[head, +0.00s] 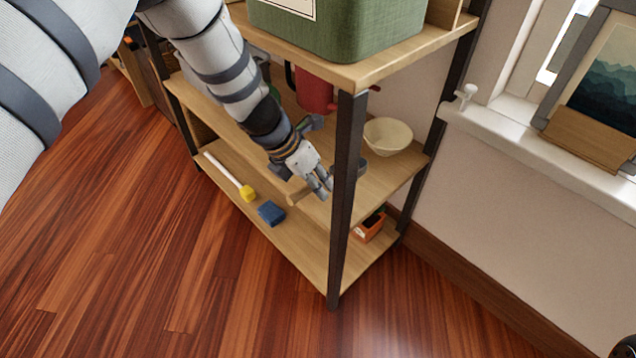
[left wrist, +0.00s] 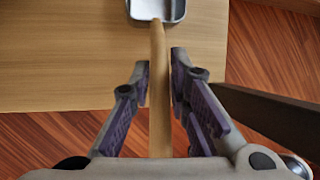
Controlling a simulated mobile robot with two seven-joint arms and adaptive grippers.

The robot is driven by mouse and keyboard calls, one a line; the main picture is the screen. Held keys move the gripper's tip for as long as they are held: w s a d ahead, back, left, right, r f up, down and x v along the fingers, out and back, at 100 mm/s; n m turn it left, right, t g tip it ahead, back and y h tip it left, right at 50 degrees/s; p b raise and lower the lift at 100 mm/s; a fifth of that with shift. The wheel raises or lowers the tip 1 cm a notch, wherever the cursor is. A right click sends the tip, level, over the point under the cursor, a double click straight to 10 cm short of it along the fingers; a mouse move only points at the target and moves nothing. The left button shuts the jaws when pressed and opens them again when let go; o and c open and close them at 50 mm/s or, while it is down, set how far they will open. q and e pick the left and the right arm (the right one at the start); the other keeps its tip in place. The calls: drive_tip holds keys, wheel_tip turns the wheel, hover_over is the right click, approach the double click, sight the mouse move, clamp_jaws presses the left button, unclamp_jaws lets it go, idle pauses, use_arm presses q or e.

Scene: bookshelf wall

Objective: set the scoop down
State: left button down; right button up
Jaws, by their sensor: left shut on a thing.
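The scoop has a pale wooden handle (left wrist: 158,85) and a grey pan with a white inside (left wrist: 158,9). My left gripper (left wrist: 158,88) is shut around the handle, with a finger on each side. In the head view the left gripper (head: 322,187) is at the front edge of the middle shelf (head: 400,172), left of the dark post. The handle end (head: 297,198) sticks out toward the front left. The pan is over the shelf wood; whether it touches cannot be told. My right gripper is not in view.
A cream bowl (head: 388,136) and a red vessel (head: 314,92) stand on the middle shelf. The dark front post (head: 345,190) is close beside my gripper. Below are a yellow-headed tool (head: 247,193), a blue block (head: 271,212) and an orange box (head: 368,227). A green bin (head: 345,30) stands above.

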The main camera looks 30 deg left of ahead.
use_arm(q)
drive_tip(key=shift+f, duration=0.15)
drive_tip(key=c, duration=1.5)
unclamp_jaws()
